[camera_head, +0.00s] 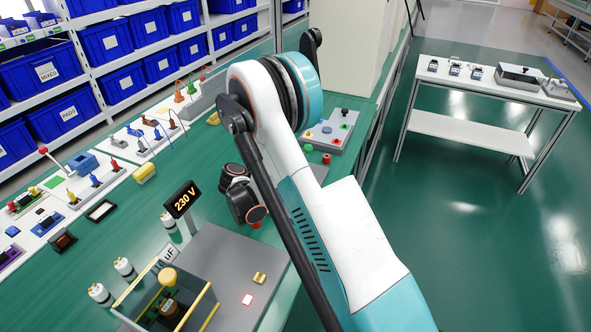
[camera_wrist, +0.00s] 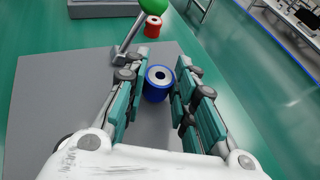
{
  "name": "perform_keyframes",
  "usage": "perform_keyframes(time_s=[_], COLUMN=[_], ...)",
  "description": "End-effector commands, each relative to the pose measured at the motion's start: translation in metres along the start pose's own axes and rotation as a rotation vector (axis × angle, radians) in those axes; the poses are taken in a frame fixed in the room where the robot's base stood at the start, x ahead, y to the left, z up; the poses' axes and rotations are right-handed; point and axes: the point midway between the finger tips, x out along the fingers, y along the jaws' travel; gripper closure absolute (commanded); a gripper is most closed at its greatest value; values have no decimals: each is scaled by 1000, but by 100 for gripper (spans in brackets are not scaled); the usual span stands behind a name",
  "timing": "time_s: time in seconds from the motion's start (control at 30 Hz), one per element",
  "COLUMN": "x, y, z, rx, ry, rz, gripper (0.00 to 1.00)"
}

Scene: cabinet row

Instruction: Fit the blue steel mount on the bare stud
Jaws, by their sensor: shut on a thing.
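The blue steel mount (camera_wrist: 156,93) is a short blue cylinder with a bright metal top and a dark central hole. In the wrist view it sits between the fingertips of my gripper (camera_wrist: 158,80), which is shut on it. The mount looks upright, above or on a grey plate (camera_wrist: 50,115); I cannot tell whether it touches the plate. In the head view my arm hides the mount and most of the gripper. I cannot make out a bare stud in either view.
A red cylinder (camera_wrist: 152,29) stands beyond the mount, near a grey button box (camera_head: 330,134). A green ball on a metal stem (camera_wrist: 151,6) shows beside the left finger.

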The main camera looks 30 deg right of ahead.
Motion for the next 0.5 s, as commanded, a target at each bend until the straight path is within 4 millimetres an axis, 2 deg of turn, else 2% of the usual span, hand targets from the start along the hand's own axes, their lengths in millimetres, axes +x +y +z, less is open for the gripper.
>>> perform_keyframes(time_s=[0.4,0.43,0.5], x=[4,4,4], y=[0,0,0], z=[-9,-9,-8], rx=[0,0,0], ry=[0,0,0], rz=[0,0,0], gripper=[95,70,54])
